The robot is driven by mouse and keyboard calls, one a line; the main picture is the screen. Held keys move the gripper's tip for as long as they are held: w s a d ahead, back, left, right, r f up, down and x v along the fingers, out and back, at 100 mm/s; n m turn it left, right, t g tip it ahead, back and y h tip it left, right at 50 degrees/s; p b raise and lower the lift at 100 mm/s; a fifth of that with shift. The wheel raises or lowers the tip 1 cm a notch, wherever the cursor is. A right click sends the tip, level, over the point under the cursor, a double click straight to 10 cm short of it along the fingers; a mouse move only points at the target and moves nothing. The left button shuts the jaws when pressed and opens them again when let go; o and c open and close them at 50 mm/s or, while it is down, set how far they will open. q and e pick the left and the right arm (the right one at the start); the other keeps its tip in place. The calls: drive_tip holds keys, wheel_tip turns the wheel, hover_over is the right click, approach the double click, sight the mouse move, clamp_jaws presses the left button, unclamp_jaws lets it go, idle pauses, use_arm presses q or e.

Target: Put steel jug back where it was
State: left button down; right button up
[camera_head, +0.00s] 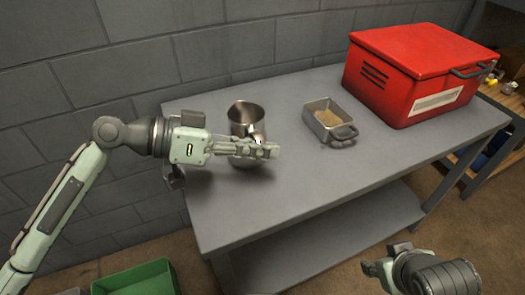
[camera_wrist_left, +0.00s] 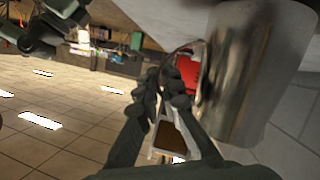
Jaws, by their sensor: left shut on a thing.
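The steel jug (camera_head: 244,110) is upright over the left part of the grey table (camera_head: 300,190). I cannot tell whether its base touches the tabletop. My left gripper (camera_head: 268,150) comes in from the left across the front of the jug and is shut on it, hiding part of its lower body. In the left wrist view the jug (camera_wrist_left: 255,75) fills the upper right, beside the fingers (camera_wrist_left: 168,85); the exact grip point is hidden. My right gripper (camera_head: 378,266) is at the lower right, off the table; its jaws are too unclear to read.
A small metal pan (camera_head: 312,124) with a sandy filling and a handle stands right of the jug. A big red box (camera_head: 400,75) stands at the table's right end. A green bin (camera_head: 138,280) is on the floor at lower left. The front middle of the tabletop is clear.

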use_arm(q)
drive_tip(key=shift+f, duration=0.25)
use_arm(e)
drive_tip(key=shift+w+a, duration=0.15)
drive_tip(key=shift+w, duration=0.05)
use_arm(q)
drive_tip(key=shift+f, duration=0.1)
use_arm(e)
drive_tip(key=shift+w+a+r, duration=0.1)
drive_tip(key=shift+w, duration=0.05)
use_arm(q)
drive_tip(key=c, duration=1.7)
unclamp_jaws()
drive_tip(key=shift+a, duration=0.1)
drive_tip(key=v, duration=1.2)
drive_tip(key=shift+b, duration=0.35)
use_arm(e)
drive_tip(key=w+a+t, duration=0.1)
drive_tip(key=w+a+r+t, duration=0.1)
drive_tip(key=w, duration=0.1)
drive_tip(key=shift+a+r+y, duration=0.1)
drive_tip(key=shift+a+y, duration=0.05)
drive_tip(key=shift+y, duration=0.25)
